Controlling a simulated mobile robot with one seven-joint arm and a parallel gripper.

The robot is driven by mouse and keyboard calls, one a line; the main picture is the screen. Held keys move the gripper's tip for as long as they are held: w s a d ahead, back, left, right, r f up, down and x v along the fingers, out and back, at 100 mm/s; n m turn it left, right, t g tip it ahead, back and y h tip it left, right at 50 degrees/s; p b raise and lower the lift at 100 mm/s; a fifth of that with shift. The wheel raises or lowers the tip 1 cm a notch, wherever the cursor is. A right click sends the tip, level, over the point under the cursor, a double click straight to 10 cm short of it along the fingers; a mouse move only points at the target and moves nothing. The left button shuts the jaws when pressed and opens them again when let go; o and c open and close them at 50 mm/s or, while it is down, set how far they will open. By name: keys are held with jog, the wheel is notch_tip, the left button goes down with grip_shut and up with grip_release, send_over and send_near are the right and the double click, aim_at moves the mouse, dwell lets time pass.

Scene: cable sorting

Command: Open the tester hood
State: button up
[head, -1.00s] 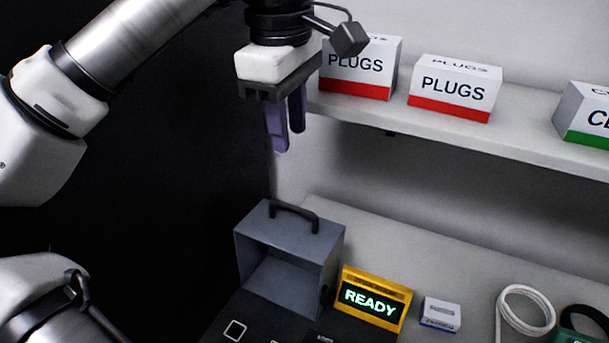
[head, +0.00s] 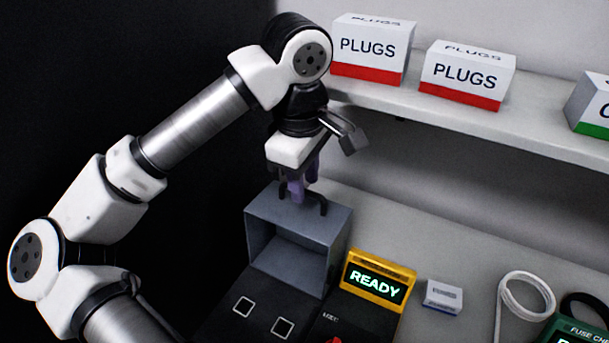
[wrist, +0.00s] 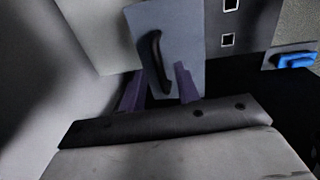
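The tester hood (head: 322,231) is a blue-grey box with an open front, standing upright at the back of the black tester deck (head: 243,320). A dark arched handle (head: 323,203) is on its top. My gripper (head: 304,185) has purple fingers pointing down at the hood's top, overlapping the handle in the head view. In the wrist view my gripper (wrist: 160,78) shows its fingers apart, with the lower end of the handle (wrist: 152,58) between them in the picture. I cannot tell whether they touch it. The hood's top (wrist: 187,38) is bare around the handle.
A yellow tester (head: 378,277) reading READY stands right of the hood. A small white box (head: 443,296), a white cable coil (head: 521,302) and a green fuse checker (head: 580,333) lie further right. A shelf (head: 430,112) with PLUGS boxes (head: 367,48) hangs above, close to my arm.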

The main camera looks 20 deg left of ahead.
jog(key=shift+f, duration=0.35)
grip_shut()
